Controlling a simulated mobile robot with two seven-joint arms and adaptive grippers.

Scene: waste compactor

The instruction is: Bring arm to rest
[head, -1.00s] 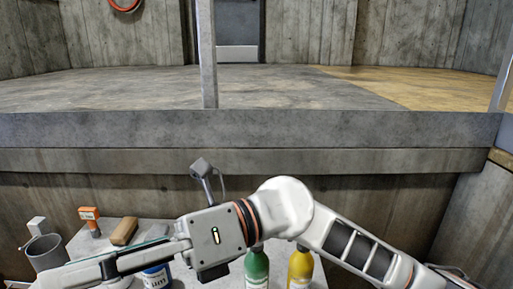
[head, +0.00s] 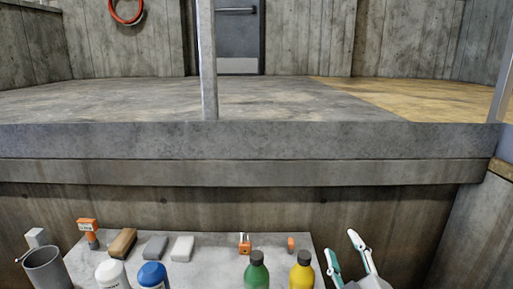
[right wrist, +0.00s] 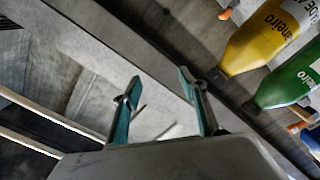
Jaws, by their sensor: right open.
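My right gripper (head: 344,256) shows at the bottom of the head view, to the right of the yellow bottle. Its two fingers with teal pads stand apart, pointing up, with nothing between them. In the right wrist view the same open fingers (right wrist: 158,90) are empty in front of grey concrete. The rest of the right arm is below the head view. My left gripper is not in view.
A concrete table (head: 215,262) holds a green bottle (head: 257,274), a yellow bottle (head: 301,272), a white bottle (head: 111,275), a blue-topped bottle (head: 152,275), a brush (head: 122,243) and small blocks. A grey bin (head: 47,270) stands left. A concrete ledge (head: 250,140) rises behind.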

